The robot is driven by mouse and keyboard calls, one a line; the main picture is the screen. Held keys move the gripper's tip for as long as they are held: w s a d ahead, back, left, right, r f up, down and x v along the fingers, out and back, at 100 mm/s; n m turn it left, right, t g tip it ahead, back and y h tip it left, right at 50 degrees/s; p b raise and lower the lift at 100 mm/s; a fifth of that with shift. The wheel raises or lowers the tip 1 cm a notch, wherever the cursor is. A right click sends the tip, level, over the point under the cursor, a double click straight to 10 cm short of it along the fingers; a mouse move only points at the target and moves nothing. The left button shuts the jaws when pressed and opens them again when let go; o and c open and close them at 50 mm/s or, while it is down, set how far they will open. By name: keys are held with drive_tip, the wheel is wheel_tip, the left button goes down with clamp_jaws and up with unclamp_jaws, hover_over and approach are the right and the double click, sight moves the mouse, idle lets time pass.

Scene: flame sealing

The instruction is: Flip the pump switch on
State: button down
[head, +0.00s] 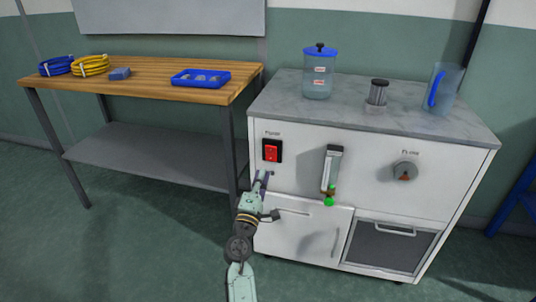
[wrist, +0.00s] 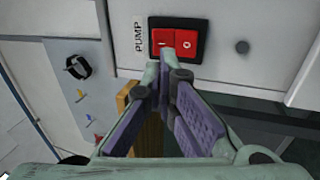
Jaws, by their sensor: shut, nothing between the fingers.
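The pump switch (head: 271,152) is a red rocker in a black frame, on the upper left of the white cabinet front. In the wrist view the rocker (wrist: 193,42) fills the top centre, beside a label reading PUMP, with a dash mark and a 0 on it. Which side is pressed in, I cannot tell. My gripper (head: 267,175) is just below the switch in the head view. In the wrist view its purple-padded fingers (wrist: 168,68) come together empty, their tips overlapping the rocker's lower edge; contact is not clear.
The white cabinet (head: 400,160) also carries a flowmeter tube (head: 331,170) and a round knob (head: 405,171). On its top stand a blue-lidded jar (head: 318,75), a metal cylinder (head: 377,92) and a jug (head: 443,87). A wooden workbench (head: 140,82) stands to the left.

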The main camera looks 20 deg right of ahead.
sight(270, 149)
drive_tip(key=p+x, duration=0.1)
drive_tip(key=x, duration=0.7)
drive_tip(key=shift+w, duration=0.1)
drive_tip(key=shift+r, duration=0.1)
